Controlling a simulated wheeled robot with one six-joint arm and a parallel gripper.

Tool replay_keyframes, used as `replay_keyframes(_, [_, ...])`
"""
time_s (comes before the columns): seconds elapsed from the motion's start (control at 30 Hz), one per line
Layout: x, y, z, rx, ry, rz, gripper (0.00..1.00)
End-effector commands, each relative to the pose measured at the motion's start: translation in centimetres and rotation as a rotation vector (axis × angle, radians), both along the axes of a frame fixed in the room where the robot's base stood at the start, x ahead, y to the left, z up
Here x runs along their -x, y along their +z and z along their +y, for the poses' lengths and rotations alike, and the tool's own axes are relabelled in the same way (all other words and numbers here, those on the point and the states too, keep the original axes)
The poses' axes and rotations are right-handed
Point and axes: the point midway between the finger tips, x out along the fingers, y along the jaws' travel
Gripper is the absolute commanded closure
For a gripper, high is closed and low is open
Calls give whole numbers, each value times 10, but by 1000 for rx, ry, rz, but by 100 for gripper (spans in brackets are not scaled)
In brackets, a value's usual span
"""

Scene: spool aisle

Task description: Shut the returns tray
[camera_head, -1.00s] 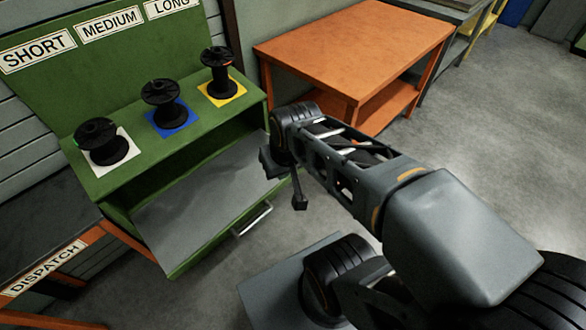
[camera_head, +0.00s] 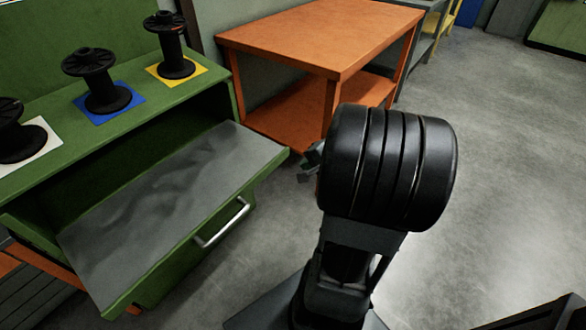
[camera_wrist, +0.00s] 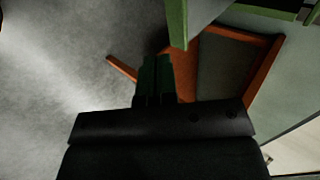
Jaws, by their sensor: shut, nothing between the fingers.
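The returns tray (camera_head: 170,205) is a green drawer with a grey floor and a silver handle (camera_head: 222,222) on its front. It stands pulled out of the green spool bench (camera_head: 110,150) and looks empty. My gripper (camera_head: 308,165) shows only in part, just right of the tray's front right corner, mostly hidden behind my arm. No contact with the tray can be made out. In the wrist view my gripper (camera_wrist: 157,78) has its fingers together with nothing between them. A green panel edge (camera_wrist: 190,22) shows above them there; I cannot tell which part it is.
Black spools stand on white, blue and yellow squares on the bench top, one on the yellow square (camera_head: 172,45). An orange table (camera_head: 320,35) with a lower shelf stands behind my gripper. Grey floor (camera_head: 490,150) is open at the right.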

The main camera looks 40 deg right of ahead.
Motion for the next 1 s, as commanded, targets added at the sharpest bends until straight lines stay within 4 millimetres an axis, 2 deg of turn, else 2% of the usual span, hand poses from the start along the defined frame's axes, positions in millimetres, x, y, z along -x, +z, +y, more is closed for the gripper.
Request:
replay_keyframes(0.5, [-64, -66, 22, -2, 3, 3, 100])
replay_keyframes(0.7, [-88, -61, 29, -1, 2, 0, 100])
replay_keyframes(1.0, [-101, -61, 33, 0, -1, 1, 100])
